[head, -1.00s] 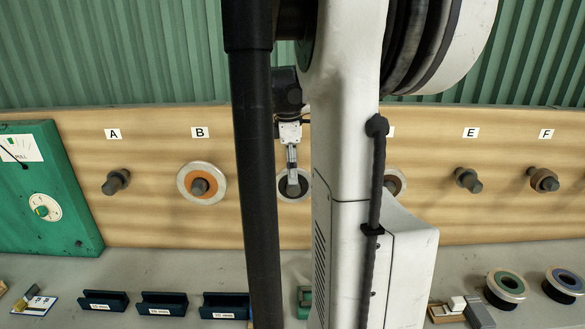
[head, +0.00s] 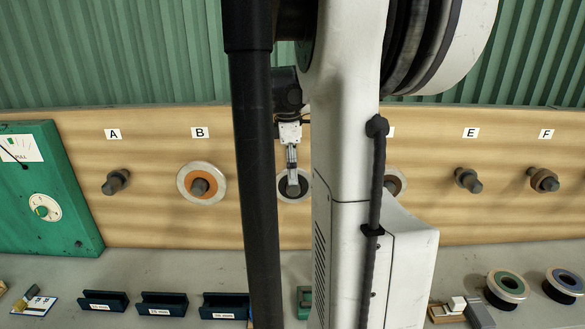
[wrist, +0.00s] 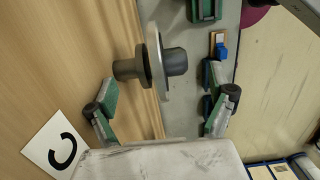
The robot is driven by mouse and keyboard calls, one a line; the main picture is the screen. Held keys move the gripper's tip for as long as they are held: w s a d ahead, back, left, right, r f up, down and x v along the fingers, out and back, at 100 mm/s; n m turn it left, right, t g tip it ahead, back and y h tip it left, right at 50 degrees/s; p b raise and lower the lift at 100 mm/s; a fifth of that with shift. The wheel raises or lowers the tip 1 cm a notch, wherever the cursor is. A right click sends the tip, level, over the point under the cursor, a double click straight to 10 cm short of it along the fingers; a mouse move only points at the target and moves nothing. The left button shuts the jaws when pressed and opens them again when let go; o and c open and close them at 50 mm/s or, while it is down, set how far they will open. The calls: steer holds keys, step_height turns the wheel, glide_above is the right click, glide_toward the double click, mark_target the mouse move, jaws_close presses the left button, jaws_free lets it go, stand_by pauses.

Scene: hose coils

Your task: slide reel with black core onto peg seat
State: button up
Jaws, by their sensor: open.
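The reel with black core (head: 285,192) is a pale disc with a dark centre, on the peg between B and the arm column, partly hidden by my gripper. In the wrist view the reel (wrist: 158,75) is edge-on around a dark grey peg (wrist: 176,61). A wider dark collar (wrist: 127,69) stands between it and the board. I cannot tell whether the reel is fully against the collar. The label C (wrist: 55,148) is beside it. My gripper (wrist: 162,85) is open, its green-padded fingers apart on either side below the reel, apparently not touching it. It also shows in the head view (head: 293,180).
Peg A (head: 116,181) and peg E (head: 468,180) are bare. An orange-cored reel (head: 187,182) hangs at B. Peg F (head: 543,180) has a brown collar. Blue bins (head: 163,304) and two reels (head: 506,284) stand on the bench. A green panel (head: 60,180) is at left.

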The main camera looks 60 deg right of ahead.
steer(key=shift+d, duration=0.1)
stand_by(1.4)
stand_by(0.3)
stand_by(0.5)
steer(key=shift+c, duration=1.1)
steer(key=shift+o, duration=1.1)
